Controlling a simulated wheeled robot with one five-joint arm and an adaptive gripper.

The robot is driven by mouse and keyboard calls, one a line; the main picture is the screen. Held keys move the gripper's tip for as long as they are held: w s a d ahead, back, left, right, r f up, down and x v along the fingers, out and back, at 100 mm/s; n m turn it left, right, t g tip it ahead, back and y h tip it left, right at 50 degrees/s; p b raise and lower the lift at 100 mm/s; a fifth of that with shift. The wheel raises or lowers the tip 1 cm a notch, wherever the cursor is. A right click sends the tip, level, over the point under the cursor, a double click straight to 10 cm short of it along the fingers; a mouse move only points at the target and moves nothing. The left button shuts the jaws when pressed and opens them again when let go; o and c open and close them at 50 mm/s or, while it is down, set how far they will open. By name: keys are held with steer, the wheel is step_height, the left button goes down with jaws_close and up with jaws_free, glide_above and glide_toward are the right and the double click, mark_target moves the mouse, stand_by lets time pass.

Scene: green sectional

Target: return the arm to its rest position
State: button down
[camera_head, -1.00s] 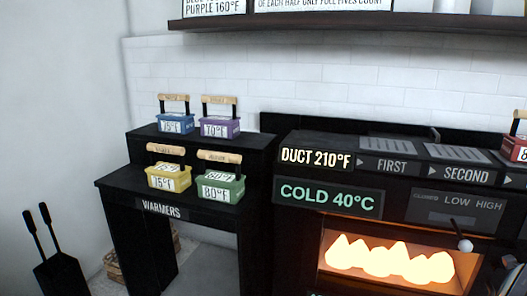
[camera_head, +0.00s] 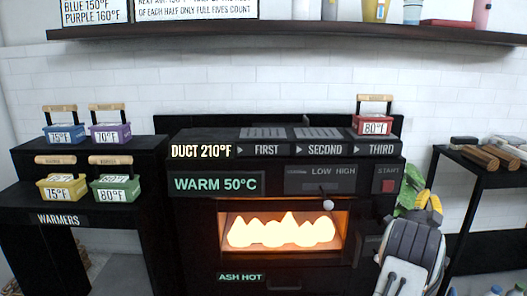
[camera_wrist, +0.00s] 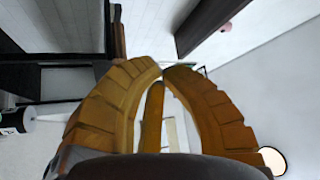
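My gripper (camera_head: 430,203) shows at the lower right of the head view, with yellow fingers raised above my folded grey and white arm. It is beside the right side of the black stove (camera_head: 190,211) and in front of the side table. In the wrist view, the ribbed yellow fingers of my gripper (camera_wrist: 162,69) curve together and their tips meet. I see nothing held between them. The wrist view looks past the fingers at pale wall and dark furniture.
A red box (camera_head: 373,124) marked 80°F stands on the stove's THIRD place. Blue, purple, yellow and green boxes stand on the warmers stand (camera_head: 105,214) at left. A black side table (camera_head: 464,162) holding wooden pieces is at right. A shelf (camera_head: 290,33) runs above.

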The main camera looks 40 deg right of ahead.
steer(key=w+a+r+n+t+y+p, duration=0.2)
steer(key=w+a+r+n+y+p, duration=0.3)
steer(key=w+a+r+p, duration=0.55)
steer(key=w+a+r+n+t+y+p, duration=0.2)
steer(key=w+a+r+n+y+p, duration=0.35)
steer(key=w+a+r, duration=0.6)
steer(key=s+a+r+n+g+y+p, duration=0.1)
steer(key=s+a+r+n+y+p, duration=0.3)
steer(key=a, duration=0.7)
steer(key=s+a+r+n+g+y+p, duration=0.1)
steer(key=s+a+n+p, duration=0.15)
steer(key=a+p, duration=0.65)
steer(key=s+a+r+n+g+y+p, duration=0.1)
steer(key=s+a+r+n+y+p, duration=0.2)
steer(key=a, duration=1)
steer(key=s+a+r+n+g+y+p, duration=0.1)
steer(key=s+a+n+g+p, duration=0.1)
steer(key=s, duration=0.6)
steer(key=s+a+r+n+g+y+p, duration=0.1)
steer(key=s+a+n+g+p, duration=0.1)
steer(key=s+a+n+p, duration=0.3)
steer(key=s+a+p, duration=0.1)
steer(key=s+a, duration=0.1)
steer(key=a, duration=0.1)
steer(key=shift+s+a+r, duration=0.35)
steer(key=shift+a+r, duration=0.05)
stand_by(0.5)
